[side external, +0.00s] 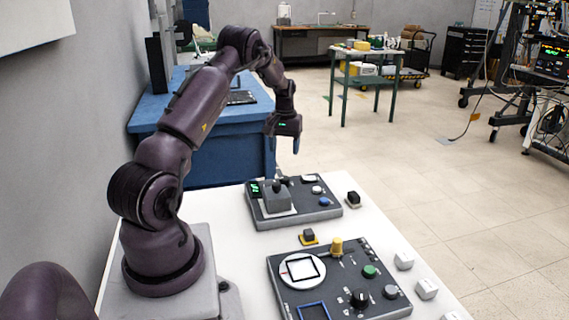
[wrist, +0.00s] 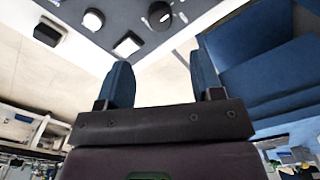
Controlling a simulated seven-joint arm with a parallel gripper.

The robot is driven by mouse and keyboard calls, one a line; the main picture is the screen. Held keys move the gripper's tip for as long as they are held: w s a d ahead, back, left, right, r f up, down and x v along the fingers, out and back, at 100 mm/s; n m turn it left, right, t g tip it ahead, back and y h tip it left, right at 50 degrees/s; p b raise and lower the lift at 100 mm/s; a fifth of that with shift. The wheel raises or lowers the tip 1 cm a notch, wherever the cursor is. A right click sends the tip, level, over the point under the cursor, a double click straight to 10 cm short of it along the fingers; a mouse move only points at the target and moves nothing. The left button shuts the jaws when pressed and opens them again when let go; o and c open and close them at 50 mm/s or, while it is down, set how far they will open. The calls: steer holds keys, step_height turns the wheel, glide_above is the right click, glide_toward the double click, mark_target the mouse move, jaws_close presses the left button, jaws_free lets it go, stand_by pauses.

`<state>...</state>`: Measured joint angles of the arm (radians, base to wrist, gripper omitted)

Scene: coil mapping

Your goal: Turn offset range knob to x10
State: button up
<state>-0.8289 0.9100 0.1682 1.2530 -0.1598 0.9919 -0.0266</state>
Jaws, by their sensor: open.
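My gripper (side external: 284,135) is open and empty, raised above the far end of the white table. Its two blue fingers stand apart in the wrist view (wrist: 162,80), with nothing between them. The near dark control panel (side external: 330,262) carries a black pointer knob (side external: 359,298) and a grey round knob (side external: 391,291). The far dark control panel (side external: 320,214) lies below my gripper, apart from it. The wrist view shows a round black-and-white knob (wrist: 160,15) on a panel beyond the fingers. The labels are too small to read, so I cannot tell which knob is the offset range knob or its setting.
A grey block (side external: 277,202) stands up from the far panel. Several white cubes line the table's right edge. A blue bench (side external: 230,150) stands behind.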

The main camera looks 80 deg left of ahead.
steer(key=shift+r, duration=1.55)
steer(key=s+d+r+m, duration=0.1)
steer(key=d+r+m, duration=0.1)
steer(key=d+r, duration=0.35)
steer(key=d+r+m+t, duration=0.1)
steer(key=d+r, duration=0.1)
steer(key=d, duration=0.7)
steer(key=s+d+r+m, duration=0.1)
steer(key=d+r+m, duration=0.15)
steer(key=d, duration=0.55)
steer(key=s+d+r+m+t, duration=0.2)
steer(key=s+d+r+m, duration=0.1)
steer(key=d, duration=0.6)
steer(key=s+d+r+m+t, duration=0.2)
steer(key=s+d+r, duration=0.3)
steer(key=d, duration=0.5)
steer(key=shift+s+m+t, duration=0.3)
steer(key=shift+s+m, duration=0.45)
